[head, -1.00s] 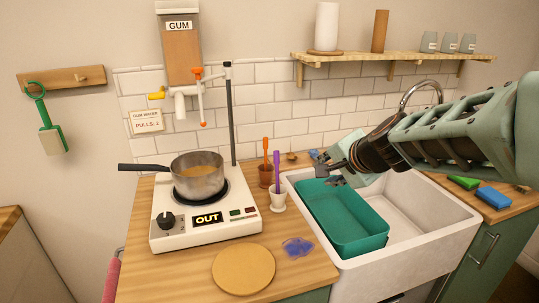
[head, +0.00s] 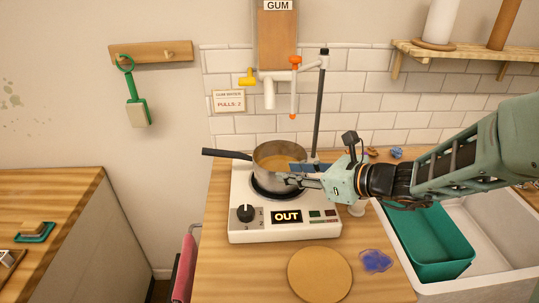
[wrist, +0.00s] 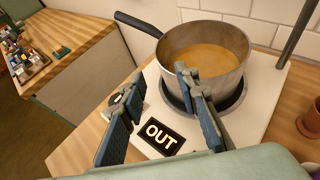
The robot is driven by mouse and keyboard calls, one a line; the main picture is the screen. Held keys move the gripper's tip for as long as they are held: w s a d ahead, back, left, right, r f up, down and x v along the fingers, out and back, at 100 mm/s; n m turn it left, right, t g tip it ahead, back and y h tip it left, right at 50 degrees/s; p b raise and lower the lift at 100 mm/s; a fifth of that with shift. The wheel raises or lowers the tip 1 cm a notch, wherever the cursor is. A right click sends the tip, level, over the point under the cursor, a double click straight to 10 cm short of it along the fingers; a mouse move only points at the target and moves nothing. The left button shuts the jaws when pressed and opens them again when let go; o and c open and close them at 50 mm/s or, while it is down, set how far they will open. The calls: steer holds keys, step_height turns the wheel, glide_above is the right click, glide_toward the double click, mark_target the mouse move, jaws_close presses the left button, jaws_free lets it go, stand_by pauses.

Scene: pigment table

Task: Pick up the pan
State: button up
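The pan (head: 274,163) is a steel saucepan with brownish liquid in it and a dark handle pointing left. It sits on the burner of a white hot plate (head: 243,225) whose display reads OUT. In the wrist view the pan (wrist: 228,82) is just ahead, its handle (wrist: 138,24) toward the upper left. My gripper (head: 292,176) is at the pan's right front side in the head view. In the wrist view my gripper (wrist: 155,88) is open, its fingers spread with nothing between them. The right finger overlaps the pan's near wall; I cannot tell whether it touches.
A black upright post (head: 319,105) and the gum dispenser taps (head: 270,85) stand behind the pan. A round wooden board (head: 320,274) and a blue patch (head: 375,261) lie in front. The sink with a green tub (head: 430,240) is at right.

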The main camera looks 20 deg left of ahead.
mark_target(259, 167)
steer(key=shift+r+x, duration=0.15)
steer(key=shift+x, duration=2.55)
steer(key=shift+r+x, duration=0.1)
steer(key=shift+x, duration=2.6)
steer(key=shift+a, duration=0.1)
steer(key=shift+c, duration=0.3)
jaws_close()
